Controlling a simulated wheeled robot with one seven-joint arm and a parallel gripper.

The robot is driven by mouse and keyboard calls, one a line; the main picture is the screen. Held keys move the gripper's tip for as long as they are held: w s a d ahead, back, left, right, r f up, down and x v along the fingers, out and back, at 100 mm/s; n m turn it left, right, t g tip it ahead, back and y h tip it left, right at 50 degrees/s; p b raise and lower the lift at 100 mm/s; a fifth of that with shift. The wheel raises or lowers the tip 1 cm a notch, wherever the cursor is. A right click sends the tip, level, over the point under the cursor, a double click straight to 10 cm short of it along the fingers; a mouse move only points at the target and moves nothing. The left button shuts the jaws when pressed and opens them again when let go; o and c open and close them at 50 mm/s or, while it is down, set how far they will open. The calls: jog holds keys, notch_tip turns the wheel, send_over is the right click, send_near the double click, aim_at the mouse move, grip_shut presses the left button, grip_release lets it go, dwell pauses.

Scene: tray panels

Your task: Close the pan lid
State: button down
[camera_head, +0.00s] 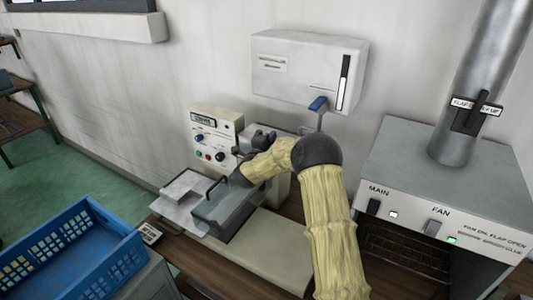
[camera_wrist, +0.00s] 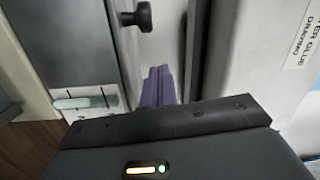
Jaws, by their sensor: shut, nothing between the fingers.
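A grey pan-like part (camera_head: 222,208) with a dark rim sits at the front of the bench machine (camera_head: 215,128) in the head view. A flat pale plate (camera_head: 183,190) lies to its left. I cannot tell for sure which part is the lid. My yellow-sleeved arm reaches over from the right and hides part of the machine. My gripper (camera_wrist: 160,86) shows in the wrist view with its purple fingers together and nothing between them. It points at a narrow pale gap beside a black knob (camera_wrist: 138,16). Whether the fingertips touch anything is unclear.
A white wall box (camera_head: 300,70) with a blue lever (camera_head: 318,104) hangs above the machine. A hooded metal unit (camera_head: 450,180) with switches and a duct stands at right. A blue crate (camera_head: 75,255) stands at lower left. Green floor lies open at left.

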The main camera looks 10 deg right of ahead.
jog(key=b+v, duration=0.2)
jog(key=v, duration=0.5)
jog(key=shift+s+a+r, duration=0.1)
